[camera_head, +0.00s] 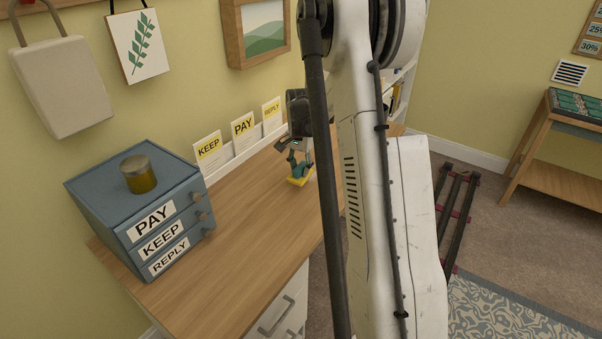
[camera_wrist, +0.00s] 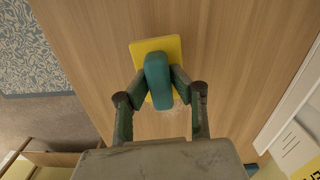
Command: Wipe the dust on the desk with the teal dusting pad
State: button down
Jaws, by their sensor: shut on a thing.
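The dusting pad has a teal handle (camera_wrist: 157,78) on a yellow base (camera_wrist: 172,45). In the head view its yellow base (camera_head: 297,182) is at the desk surface, towards the far part of the desk. My gripper (camera_wrist: 161,88) is shut on the teal handle, one finger on each side. In the head view my gripper (camera_head: 298,162) points down at the pad. The wooden desk (camera_head: 232,222) runs along the wall. Faint pale specks, perhaps dust, show beside the pad in the wrist view. I cannot tell whether the base presses on the desk.
A blue drawer box (camera_head: 120,200) labelled PAY, KEEP and REPLY stands on the desk's near left, with an amber jar (camera_head: 138,174) on top. Cards (camera_head: 243,131) stand in a white rack along the wall. The desk's middle is clear. My arm hides the desk's right side.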

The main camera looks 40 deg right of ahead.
aim_at(300, 165)
jog(key=shift+r+p, duration=1)
jog(key=shift+r, duration=1.35)
